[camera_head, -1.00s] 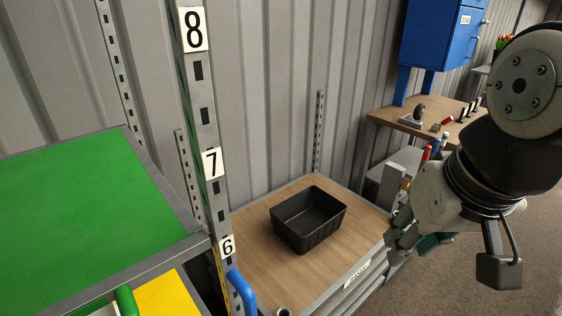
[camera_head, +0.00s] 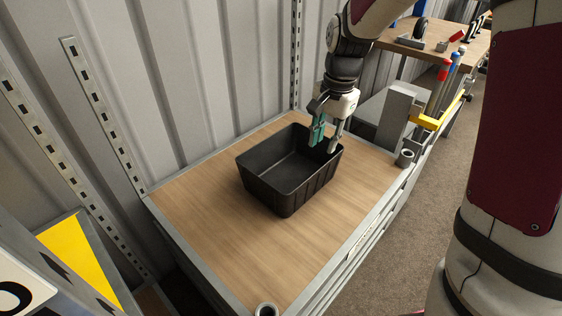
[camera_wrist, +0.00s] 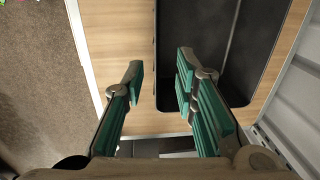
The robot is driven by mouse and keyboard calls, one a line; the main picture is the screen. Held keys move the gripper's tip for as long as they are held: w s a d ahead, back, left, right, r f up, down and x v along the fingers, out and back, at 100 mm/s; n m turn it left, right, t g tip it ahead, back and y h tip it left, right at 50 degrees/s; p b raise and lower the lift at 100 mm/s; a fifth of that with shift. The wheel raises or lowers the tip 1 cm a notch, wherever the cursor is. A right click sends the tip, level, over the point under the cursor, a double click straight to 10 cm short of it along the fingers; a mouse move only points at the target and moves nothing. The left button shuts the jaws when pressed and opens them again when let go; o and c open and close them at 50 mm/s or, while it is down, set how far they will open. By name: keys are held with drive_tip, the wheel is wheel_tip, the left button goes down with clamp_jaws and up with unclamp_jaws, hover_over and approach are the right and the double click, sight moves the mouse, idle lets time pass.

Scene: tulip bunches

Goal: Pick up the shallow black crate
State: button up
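The shallow black crate (camera_head: 288,172) stands upright and empty on the wooden top of a low shelf unit in the head view. My gripper (camera_head: 328,140) is at the crate's far right wall, pointing down, with teal finger pads. In the wrist view, the crate (camera_wrist: 205,45) fills the upper middle and right. My gripper (camera_wrist: 158,78) is open there, one finger outside the crate over the wood and the other over the crate's inside, with the side wall between them. I cannot tell whether either finger touches the wall.
The wooden shelf top (camera_head: 200,205) has free room around the crate, mostly left and front. Metal posts (camera_head: 297,60) stand at its corners against a corrugated wall. A grey block and a yellow clamp (camera_head: 428,122) stand at the right, near a workbench (camera_head: 440,50).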

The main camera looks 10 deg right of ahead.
drive_tip(key=b, duration=0.3)
hover_over(318, 183)
drive_tip(key=f, duration=0.9)
drive_tip(key=shift+a, duration=0.35)
drive_tip(key=shift+s+d+f+b, duration=0.15)
drive_tip(key=shift+f+b, duration=1.1)
drive_tip(key=shift+f, duration=1.4)
drive_tip(key=shift+c, duration=0.6)
clamp_jaws()
